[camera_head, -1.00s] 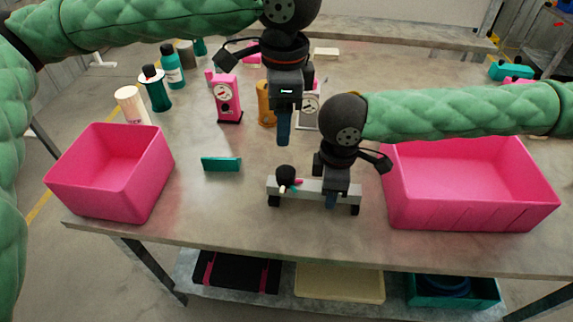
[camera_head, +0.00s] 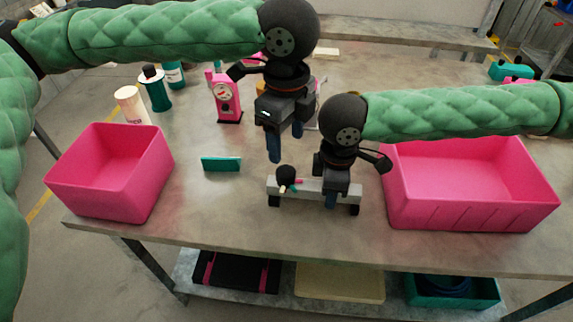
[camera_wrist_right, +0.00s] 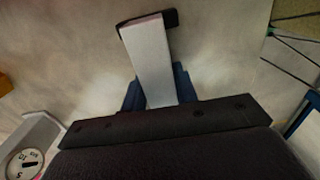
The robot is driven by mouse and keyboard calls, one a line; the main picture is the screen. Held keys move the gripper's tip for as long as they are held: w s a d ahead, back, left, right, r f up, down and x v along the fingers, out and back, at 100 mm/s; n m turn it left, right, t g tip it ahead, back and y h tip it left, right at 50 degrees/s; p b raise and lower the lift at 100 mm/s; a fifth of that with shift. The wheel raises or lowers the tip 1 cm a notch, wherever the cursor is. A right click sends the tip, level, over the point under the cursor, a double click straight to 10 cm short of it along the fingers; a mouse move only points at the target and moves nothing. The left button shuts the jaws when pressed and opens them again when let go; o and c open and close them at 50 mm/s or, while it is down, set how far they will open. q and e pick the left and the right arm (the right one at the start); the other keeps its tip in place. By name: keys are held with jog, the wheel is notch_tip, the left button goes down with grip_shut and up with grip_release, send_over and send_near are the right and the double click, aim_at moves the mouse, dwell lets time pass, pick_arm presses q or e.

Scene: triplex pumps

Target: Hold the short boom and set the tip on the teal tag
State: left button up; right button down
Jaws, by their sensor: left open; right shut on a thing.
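A pale grey bar (camera_head: 313,188) with black feet stands on the table. Near its left end sits a black ball-like hub (camera_head: 286,175) with short pink (camera_head: 298,181), white (camera_head: 283,189) and teal (camera_head: 293,188) pieces; which is the short boom or the teal tag I cannot tell. My right gripper (camera_head: 331,199) is shut on the right part of the bar. The wrist view shows the bar (camera_wrist_right: 152,62) between its fingers (camera_wrist_right: 160,92), its black end beyond. My left gripper (camera_head: 286,145) is open and empty, just above and behind the hub, fingers apart.
A teal block (camera_head: 221,164) lies left of the bar. Pink bins stand at the left (camera_head: 75,180) and right (camera_head: 430,212). A pink pump (camera_head: 228,98) and several bottles (camera_head: 155,88) stand behind. The table front between the bins is mostly clear.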

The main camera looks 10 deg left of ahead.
aim_at(286, 171)
pick_arm(q)
notch_tip(286, 171, down, 8)
dwell(0.4)
jog(key=shift+c, duration=0.2)
